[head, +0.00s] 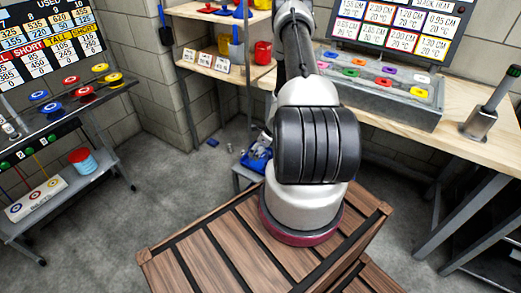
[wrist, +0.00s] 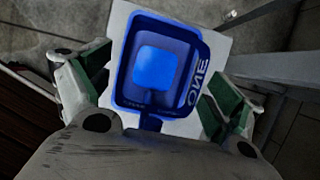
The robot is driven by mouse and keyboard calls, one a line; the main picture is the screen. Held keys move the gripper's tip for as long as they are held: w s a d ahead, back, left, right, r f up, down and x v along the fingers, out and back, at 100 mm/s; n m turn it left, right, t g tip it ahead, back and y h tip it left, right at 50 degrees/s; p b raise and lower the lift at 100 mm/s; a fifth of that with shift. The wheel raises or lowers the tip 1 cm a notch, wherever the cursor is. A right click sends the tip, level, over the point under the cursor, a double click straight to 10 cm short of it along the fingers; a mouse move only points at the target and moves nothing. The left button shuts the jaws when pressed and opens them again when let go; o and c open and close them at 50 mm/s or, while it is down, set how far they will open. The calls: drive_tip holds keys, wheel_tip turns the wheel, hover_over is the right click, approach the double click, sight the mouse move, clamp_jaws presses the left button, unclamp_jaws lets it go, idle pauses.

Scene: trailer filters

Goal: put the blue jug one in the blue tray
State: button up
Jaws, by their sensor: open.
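A blue jug (wrist: 130,75) with the word ONE on its side is seen from above in the wrist view. It rests on a light grey square top, with a lighter blue square inside and what looks like a handle toward me. My gripper (wrist: 150,95) is open, with one green-padded finger on each side of the jug and gaps between. In the head view a blue thing (head: 258,160), probably this jug, shows on a low stool (head: 236,178), partly hidden behind my arm. I cannot pick out the blue tray with certainty.
A workbench (head: 385,110) with coloured rings is at the right. A rack (head: 75,110) with discs stands at the left. The floor between is mostly clear.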

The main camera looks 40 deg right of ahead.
drive_tip(key=v, duration=1.1)
drive_tip(key=shift+s+r, duration=0.1)
drive_tip(key=shift+r, duration=0.3)
drive_tip(key=a+r+n+y, duration=0.1)
drive_tip(key=a+r+n, duration=0.4)
drive_tip(key=r, duration=0.5)
drive_tip(key=a+r+n, duration=0.4)
drive_tip(key=r+n, duration=0.1)
drive_tip(key=r, duration=0.5)
drive_tip(key=a+r+n+y, duration=0.1)
drive_tip(key=a+r+n, duration=0.4)
drive_tip(key=r, duration=0.5)
drive_tip(key=s+a+r+n, duration=0.6)
drive_tip(key=s+r+n, duration=0.3)
drive_tip(key=s+r+n+h, duration=0.1)
drive_tip(key=s+r+n, duration=0.2)
drive_tip(key=s, duration=0.3)
drive_tip(key=s+d+r+n+h, duration=0.1)
drive_tip(key=s+r+n+h, duration=0.1)
drive_tip(key=s+n, duration=0.3)
drive_tip(key=shift+s+r, duration=0.55)
drive_tip(key=shift+r, duration=0.05)
drive_tip(key=shift+d, duration=0.15)
